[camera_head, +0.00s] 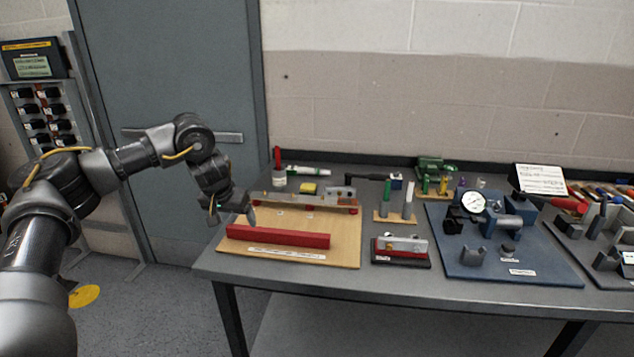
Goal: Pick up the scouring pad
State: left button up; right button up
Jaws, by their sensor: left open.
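A small yellow block (308,188) with a darker edge lies near the back of the wooden board; it looks like the scouring pad, but it is too small to be sure. My left gripper (232,213) points down above the left end of the red bar, to the left of the yellow block and apart from it. Its jaws are open, and I see nothing held between them. My right gripper is out of view.
A red bar (278,236) and a long metal rail (305,202) lie on the wooden board (345,254). A red-capped bottle (279,172) stands behind them. A blue board (545,272) with a dial gauge (471,202) is to the right. The table's front-left strip is clear.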

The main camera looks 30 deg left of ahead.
aim_at(306, 188)
jog(key=i, duration=1.3)
